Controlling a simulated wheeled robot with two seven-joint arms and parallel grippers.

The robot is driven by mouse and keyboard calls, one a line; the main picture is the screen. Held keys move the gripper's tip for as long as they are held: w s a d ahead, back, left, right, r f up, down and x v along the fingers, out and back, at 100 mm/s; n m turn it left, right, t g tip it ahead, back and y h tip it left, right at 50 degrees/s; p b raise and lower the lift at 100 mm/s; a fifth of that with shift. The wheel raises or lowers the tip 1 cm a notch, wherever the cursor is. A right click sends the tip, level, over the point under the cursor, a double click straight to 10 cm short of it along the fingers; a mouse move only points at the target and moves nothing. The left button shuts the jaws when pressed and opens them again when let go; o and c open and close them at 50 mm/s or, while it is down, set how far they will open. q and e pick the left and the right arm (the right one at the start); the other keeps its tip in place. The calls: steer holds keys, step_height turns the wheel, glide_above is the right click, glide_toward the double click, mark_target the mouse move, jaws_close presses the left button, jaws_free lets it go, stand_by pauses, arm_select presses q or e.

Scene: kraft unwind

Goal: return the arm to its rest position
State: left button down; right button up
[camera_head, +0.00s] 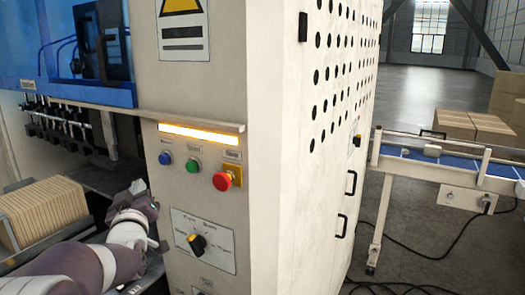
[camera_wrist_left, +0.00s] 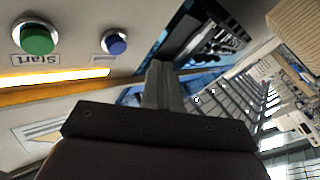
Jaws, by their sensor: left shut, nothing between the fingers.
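My left arm (camera_head: 75,272) reaches in from the lower left of the head view, with its wrist in front of the machine's lower panel. My left gripper (camera_head: 146,190) is beside the panel's left edge, below the blue button (camera_head: 165,158). In the left wrist view my left gripper (camera_wrist_left: 158,68) has its fingers together, with nothing between them. There the green start button (camera_wrist_left: 36,38) and the blue button (camera_wrist_left: 115,42) are apart from the fingers, to their left. My right gripper is in neither view.
The machine panel (camera_head: 175,110) also carries a green button (camera_head: 193,166), a red mushroom button (camera_head: 227,180) and a rotary knob (camera_head: 197,243). A stack of brown sheets (camera_head: 42,212) lies left of my arm. A blue conveyor (camera_head: 450,160) with boxes stands right, beyond the perforated cabinet.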

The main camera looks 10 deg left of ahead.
arm_select(q)
steer(key=s+d+f+m+g+h, duration=0.25)
steer(key=s+d+f+g, duration=0.2)
steer(key=f, duration=0.65)
steer(key=s+d+f+m+g+h, duration=0.25)
steer(key=s+f+g, duration=0.3)
steer(key=f, duration=0.55)
steer(key=s+d+f+m+g+h+b, duration=0.1)
steer(key=s+d+f+m+g, duration=0.1)
steer(key=s, duration=0.6)
steer(key=s+d+f+m+g+b, duration=0.1)
steer(key=s+d+f+g, duration=0.4)
steer(key=s+d+f, duration=0.2)
steer(key=shift+s+d+f+m+h, duration=0.2)
steer(key=shift+s+d+m+h, duration=0.15)
steer(key=shift+s, duration=0.25)
steer(key=shift+a, duration=0.1)
